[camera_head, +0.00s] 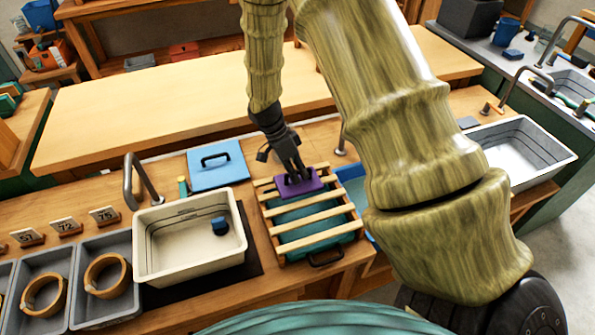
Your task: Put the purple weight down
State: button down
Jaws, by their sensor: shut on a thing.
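The purple weight (299,186) is a small purple block over the wooden slatted rack (318,222), at its back left part. My gripper (295,178) points down from above and is shut on the weight. The weight appears at the level of the rear slats, but I cannot tell whether it touches them. The gripper's fingers hide part of its top.
A blue lid (217,165) lies behind. Grey trays with wooden rings (107,275) are at far left. A white basin (520,150) is at right.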

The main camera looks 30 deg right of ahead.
jog(key=c, duration=1.5)
grip_release()
jog(key=shift+f, duration=0.1)
jog(key=shift+w+r, duration=0.1)
jog(key=shift+r, duration=0.1)
jog(key=b+v, duration=0.3)
jog(key=v, duration=0.8)
jog(key=shift+r, duration=0.35)
jog(key=shift+w+a, duration=0.15)
